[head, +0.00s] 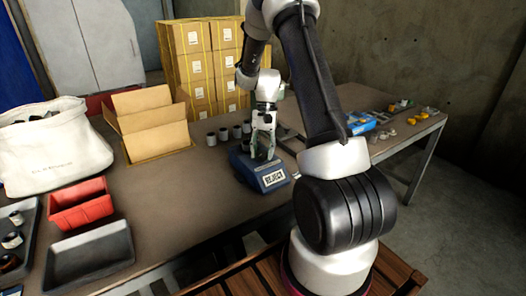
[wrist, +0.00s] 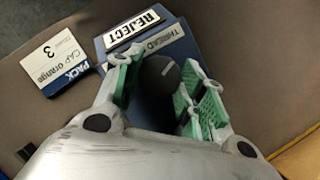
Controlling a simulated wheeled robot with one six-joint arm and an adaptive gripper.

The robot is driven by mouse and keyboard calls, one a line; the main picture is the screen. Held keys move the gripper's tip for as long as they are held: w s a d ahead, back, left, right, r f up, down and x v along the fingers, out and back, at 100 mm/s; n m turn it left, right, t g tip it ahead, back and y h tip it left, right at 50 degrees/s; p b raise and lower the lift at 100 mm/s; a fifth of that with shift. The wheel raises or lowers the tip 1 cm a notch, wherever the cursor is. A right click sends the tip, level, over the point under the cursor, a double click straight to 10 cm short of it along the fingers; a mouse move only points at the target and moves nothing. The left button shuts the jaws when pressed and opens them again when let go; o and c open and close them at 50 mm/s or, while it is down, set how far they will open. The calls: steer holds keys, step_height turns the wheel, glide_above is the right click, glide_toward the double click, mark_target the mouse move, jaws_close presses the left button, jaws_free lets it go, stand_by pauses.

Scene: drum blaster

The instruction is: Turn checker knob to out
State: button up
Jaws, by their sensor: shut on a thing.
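The checker is a blue box (head: 258,177) with a white REJECT label on its front, standing on the brown table. In the wrist view the checker (wrist: 178,48) shows its REJECT label and a THREAD label. My gripper (head: 263,148) reaches down onto the top of the box. In the wrist view my gripper (wrist: 160,78) has its green-padded fingers on both sides of the dark round checker knob (wrist: 160,88) and is shut on it. A small white mark shows on the dark surface. The knob is hidden by the fingers in the head view.
An open cardboard box (head: 150,125), a red bin (head: 80,205) and a grey tray (head: 90,258) are to the left. Table in front of the bins' right is clear.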

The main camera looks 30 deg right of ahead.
steer(key=n+h, duration=0.1)
steer(key=n, duration=0.2)
steer(key=n+g+h, duration=0.1)
steer(key=n, duration=0.3)
steer(key=shift+w+a+h, duration=0.1)
steer(key=shift+a+h, duration=0.05)
steer(key=shift+h, duration=0.15)
steer(key=n+h, duration=0.1)
steer(key=n, duration=0.2)
steer(key=n+h, duration=0.1)
steer(key=n, duration=0.2)
steer(key=shift+a, duration=0.1)
steer(key=o, duration=1)
steer(key=v, duration=1.2)
steer(key=shift+s+a, duration=0.2)
steer(key=shift+s, duration=0.05)
